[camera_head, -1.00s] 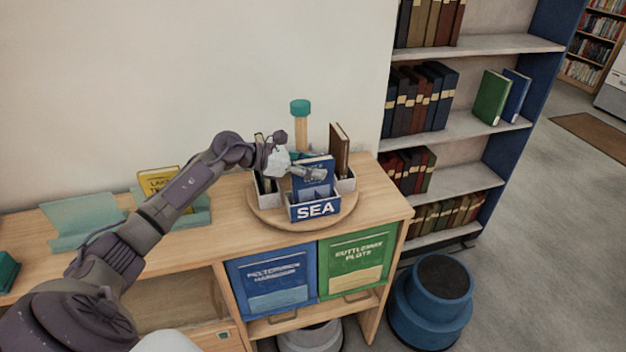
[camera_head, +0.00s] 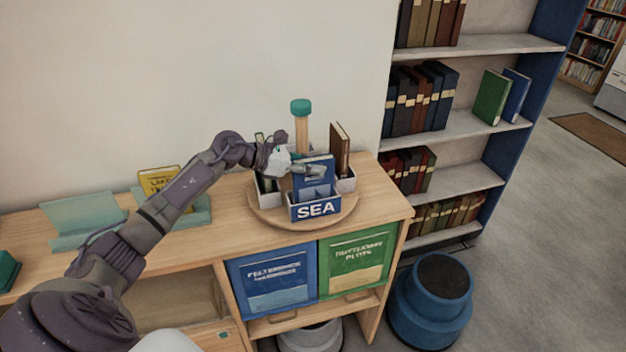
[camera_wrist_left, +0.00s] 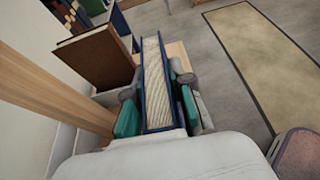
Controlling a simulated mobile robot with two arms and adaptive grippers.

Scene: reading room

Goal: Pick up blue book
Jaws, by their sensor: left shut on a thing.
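The blue book (camera_head: 313,178) stands upright in the front bin labelled SEA (camera_head: 316,210) of a round wooden holder (camera_head: 270,222) on the cabinet top. My left gripper (camera_head: 311,170) is shut on the upper part of the blue book. In the left wrist view the book (camera_wrist_left: 157,85) shows its pale page edges between the two teal-padded fingers (camera_wrist_left: 158,112). The book's lower part is hidden behind the bin's front wall. My right gripper is not in view.
A brown book (camera_head: 340,150) stands in the holder's right bin. A post with a teal cap (camera_head: 301,108) rises from the holder's middle. A yellow book (camera_head: 158,181) rests on a teal stand at left. A bookshelf (camera_head: 470,128) and a blue stool (camera_head: 431,300) are at right.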

